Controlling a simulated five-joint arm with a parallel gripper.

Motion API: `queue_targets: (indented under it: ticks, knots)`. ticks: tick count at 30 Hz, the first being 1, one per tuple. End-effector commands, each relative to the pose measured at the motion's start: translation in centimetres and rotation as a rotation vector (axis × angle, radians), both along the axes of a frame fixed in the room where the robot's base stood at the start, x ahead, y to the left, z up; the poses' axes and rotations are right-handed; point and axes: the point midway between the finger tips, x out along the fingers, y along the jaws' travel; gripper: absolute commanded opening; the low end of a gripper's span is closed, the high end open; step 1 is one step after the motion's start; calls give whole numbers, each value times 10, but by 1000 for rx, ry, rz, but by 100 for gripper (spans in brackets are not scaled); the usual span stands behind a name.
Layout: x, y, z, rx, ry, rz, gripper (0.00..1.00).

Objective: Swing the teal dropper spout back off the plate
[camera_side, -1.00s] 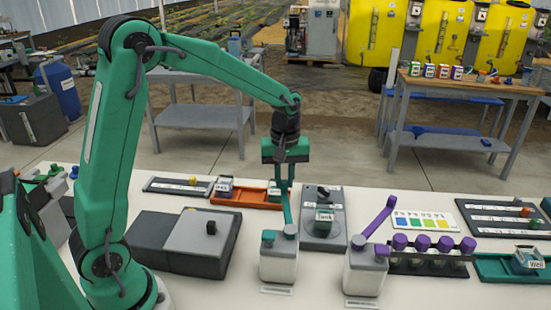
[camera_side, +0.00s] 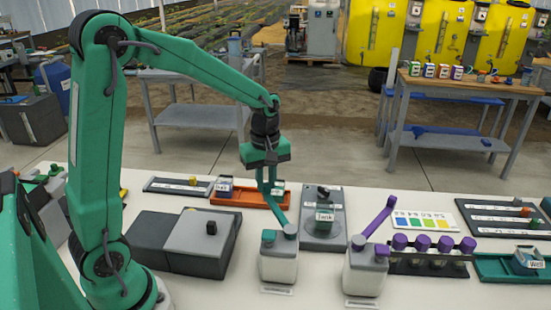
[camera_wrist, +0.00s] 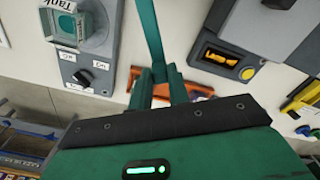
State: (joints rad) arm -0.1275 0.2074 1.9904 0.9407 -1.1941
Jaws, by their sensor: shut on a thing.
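The teal dropper spout (camera_side: 277,214) reaches from the cap of a white bottle (camera_side: 278,265) up to my gripper (camera_side: 270,190). My gripper's fingers are shut on the spout near its far end. In the wrist view the spout (camera_wrist: 150,35) runs up from between my fingers (camera_wrist: 160,82). The dark grey plate (camera_side: 322,238) carries a clear cup labelled Tank (camera_side: 324,216). The spout lies left of the plate in the side view, apart from the cup. In the wrist view the Tank cup (camera_wrist: 68,22) is left of the spout. The fingertips partly hide the spout's end.
An orange tray (camera_side: 246,202) lies behind the gripper, with a small cup (camera_side: 224,186) at its left. A grey box (camera_side: 203,240) stands left of the teal-capped bottle. A second bottle (camera_side: 365,272) with a purple spout (camera_side: 377,216) stands right.

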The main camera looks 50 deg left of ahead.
Motion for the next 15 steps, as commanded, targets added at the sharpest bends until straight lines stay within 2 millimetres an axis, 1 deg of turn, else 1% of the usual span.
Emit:
queue_targets:
  ticks: [1,3,4,15]
  knots:
    - [-1,1,2,0,2,3,22]
    - [-1,1,2,0,3,2,35]
    - [-1,1,1,0,3,2,40]
    - [-1,0,2,0,2,0,40]
